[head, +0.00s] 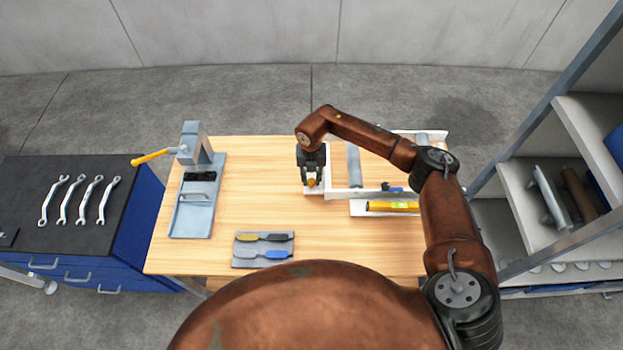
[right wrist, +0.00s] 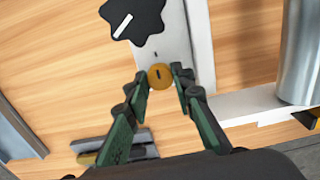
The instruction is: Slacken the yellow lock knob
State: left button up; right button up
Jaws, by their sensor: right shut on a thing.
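In the head view the right gripper (head: 311,180) stands at the fixture's left end and the knob shows only as a small yellow spot. A black lobed knob (right wrist: 133,18) with a white mark is beside the yellow one. My left gripper is out of view.
A grey press-like stand with an orange-handled lever (head: 152,157) is at the bench's left. Shelving stands far right; wrenches (head: 81,200) lie on the left cabinet.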

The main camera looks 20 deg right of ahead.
grip_shut()
jog(key=n+b, duration=0.3)
jog(key=shift+f+n+b, duration=0.15)
jog(key=shift+n+b, duration=0.15)
jog(key=shift+n, duration=0.1)
jog(key=n+b, duration=0.2)
jog(key=n, duration=0.1)
jog(key=shift+n+b, duration=0.4)
jog(key=n+b, duration=0.3)
jog(key=n, duration=0.1)
jog(key=n+b, duration=0.2)
jog(key=n, duration=0.3)
jog(key=shift+b, duration=0.4)
jog(key=shift+n, duration=0.3)
jog(key=shift+r, duration=0.2)
